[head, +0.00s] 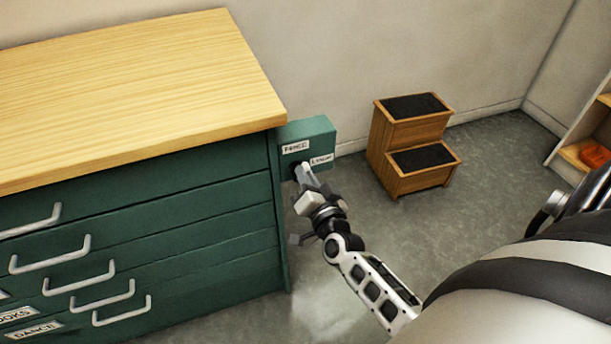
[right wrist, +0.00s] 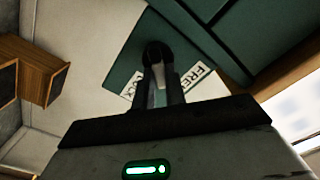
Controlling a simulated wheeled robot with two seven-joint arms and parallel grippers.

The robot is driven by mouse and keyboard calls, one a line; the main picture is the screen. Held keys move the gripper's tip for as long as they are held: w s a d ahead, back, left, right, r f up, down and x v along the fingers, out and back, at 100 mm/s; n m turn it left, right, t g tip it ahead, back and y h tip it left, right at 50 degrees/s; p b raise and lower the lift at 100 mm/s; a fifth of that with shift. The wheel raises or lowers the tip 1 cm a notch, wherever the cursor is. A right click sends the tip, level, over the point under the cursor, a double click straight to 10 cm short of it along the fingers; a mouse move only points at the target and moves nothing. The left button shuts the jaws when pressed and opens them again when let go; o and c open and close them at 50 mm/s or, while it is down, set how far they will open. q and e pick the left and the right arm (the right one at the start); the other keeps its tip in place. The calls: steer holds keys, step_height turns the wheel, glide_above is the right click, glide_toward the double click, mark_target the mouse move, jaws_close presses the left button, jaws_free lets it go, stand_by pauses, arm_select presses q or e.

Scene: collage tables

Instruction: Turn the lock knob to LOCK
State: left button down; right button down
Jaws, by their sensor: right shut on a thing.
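A green lock box (head: 318,130) is fixed at the right end of the green drawer cabinet. Its face carries two white labels, one at the upper left (head: 296,147) and one lower right (head: 321,159); in the right wrist view one reads FREE (right wrist: 193,75) and the other is partly hidden, ending in CK. My right gripper (head: 304,178) is at the box's front, below the labels, shut on the dark lock knob (right wrist: 156,52). The fingers hide most of the knob, so I cannot tell which label it points to. My left gripper is not in view.
The cabinet (head: 150,215) has a wooden top (head: 130,85) and several drawers with protruding white handles. A wooden step stool (head: 412,140) stands right of the box by the wall. A shelf (head: 585,130) with an orange item is at the far right. Grey floor between is clear.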

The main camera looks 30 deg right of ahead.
arm_select(q)
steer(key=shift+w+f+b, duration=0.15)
steer(key=shift+b, duration=0.8)
arm_select(e)
steer(key=shift+s+d+f+m, duration=0.1)
steer(key=shift+f+m, duration=0.05)
steer(key=shift+m, duration=1.5)
steer(key=shift+w+d+f+m, duration=0.1)
steer(key=shift+f+m, duration=0.05)
steer(key=shift+m, duration=1.55)
steer(key=shift+s+f+m, duration=0.1)
steer(key=shift+f+m, duration=0.05)
steer(key=shift+m, duration=1.5)
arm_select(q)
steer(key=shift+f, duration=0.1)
arm_select(e)
steer(key=c, duration=1.4)
jaws_free()
steer(key=shift+c, duration=0.2)
arm_select(q)
steer(key=shift+b, duration=0.3)
arm_select(e)
steer(key=v, duration=1.6)
